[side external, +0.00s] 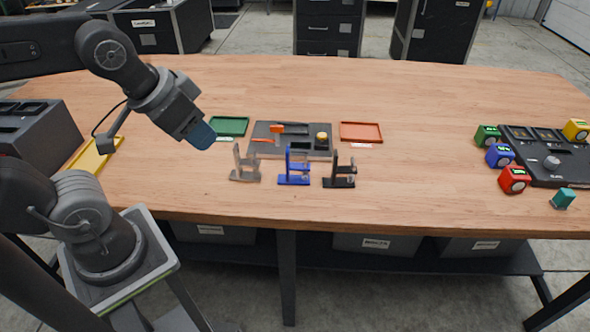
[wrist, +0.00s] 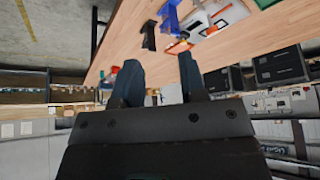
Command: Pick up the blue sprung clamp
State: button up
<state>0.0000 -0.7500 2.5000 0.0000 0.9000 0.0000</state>
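The blue sprung clamp (side external: 294,180) stands upright on the wooden table, between a grey clamp (side external: 244,172) and a black clamp (side external: 338,181). In the wrist view the blue clamp (wrist: 170,20) is near the top edge and partly cut off, with the black clamp (wrist: 149,36) to its left. My gripper (side external: 203,138) is above the table, left of and higher than the clamps, touching none of them. In the wrist view my gripper (wrist: 157,72) has its two fingers apart with nothing held between them.
Behind the clamps lie a dark tray (side external: 262,130) with orange and yellow parts, a green tray (side external: 229,126) and a red-orange tray (side external: 361,131). Coloured timer-like cubes and a dark panel (side external: 560,172) stand at the right. The table between is clear.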

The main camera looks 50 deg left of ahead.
jog(key=n+g+y, duration=0.3)
jog(key=n, duration=0.6)
send_near(287, 151)
jog(key=x, duration=0.6)
jog(key=shift+w+a+r, duration=0.1)
jog(key=shift+a+r, duration=0.05)
jog(key=shift+a, duration=0.2)
jog(key=shift+d+x, duration=0.15)
jog(key=shift+x, duration=1.2)
jog(key=shift+d+x, duration=0.2)
jog(key=shift+x, duration=1.2)
jog(key=shift+t, duration=0.3)
grip_shut()
